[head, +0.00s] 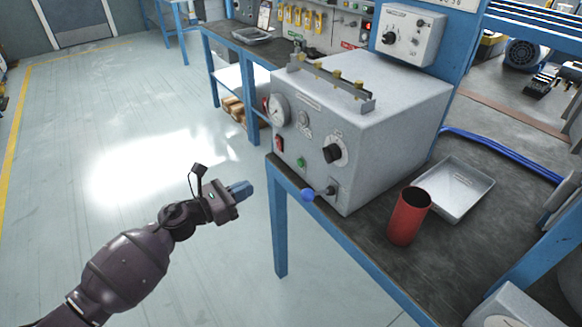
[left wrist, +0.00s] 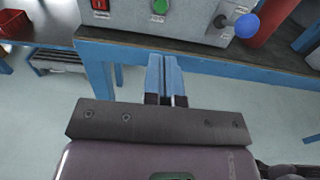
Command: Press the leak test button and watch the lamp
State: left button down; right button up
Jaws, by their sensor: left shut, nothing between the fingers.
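The grey test box (head: 385,130) stands on the bench, with a gauge (head: 279,110), a black knob (head: 334,153), a red switch (head: 279,144) and a small green round part (head: 301,163) on its front. The red switch (left wrist: 100,5) and green part (left wrist: 160,6) also show in the left wrist view. I cannot read which is the leak test button or the lamp. A blue ball (head: 307,195) sits at the lower front near a small lever (head: 330,190). My left gripper (head: 243,189) is shut and empty, in front of the bench edge, apart from the box. My right gripper is out of view.
A red cylinder (head: 408,217) and a grey tray (head: 452,189) stand on the bench right of the box. A smaller control box (head: 408,36) is mounted behind it. The bench's blue front edge (head: 345,245) lies near my gripper. The floor at left is clear.

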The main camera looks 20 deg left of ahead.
aim_at(299, 164)
pick_arm(q)
jog(key=x, duration=1.4)
jog(key=shift+d, duration=0.1)
